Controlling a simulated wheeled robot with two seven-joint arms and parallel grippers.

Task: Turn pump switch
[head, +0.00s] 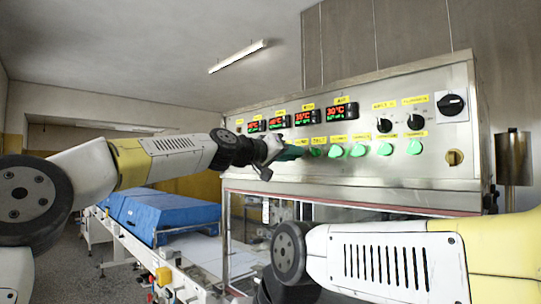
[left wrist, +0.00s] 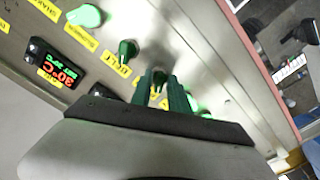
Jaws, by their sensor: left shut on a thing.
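A row of green switch knobs runs along the steel control panel (head: 440,155). My left gripper (head: 292,152) is at the left part of this row, its green fingers pointing at the panel. In the left wrist view its fingers (left wrist: 167,92) are closed around a small green knob (left wrist: 158,78), taken to be the pump switch, which is mostly hidden between them. Its yellow label is partly covered and hard to read. A dark green knob (left wrist: 127,50) stands beside it, apart from the fingers, and also shows in the head view (head: 316,152). My right gripper is out of view.
Red digital displays (head: 342,112) sit above the knobs. A blue cover (head: 160,212) stands over the conveyor at left. My right forearm (head: 385,260) is below the panel.

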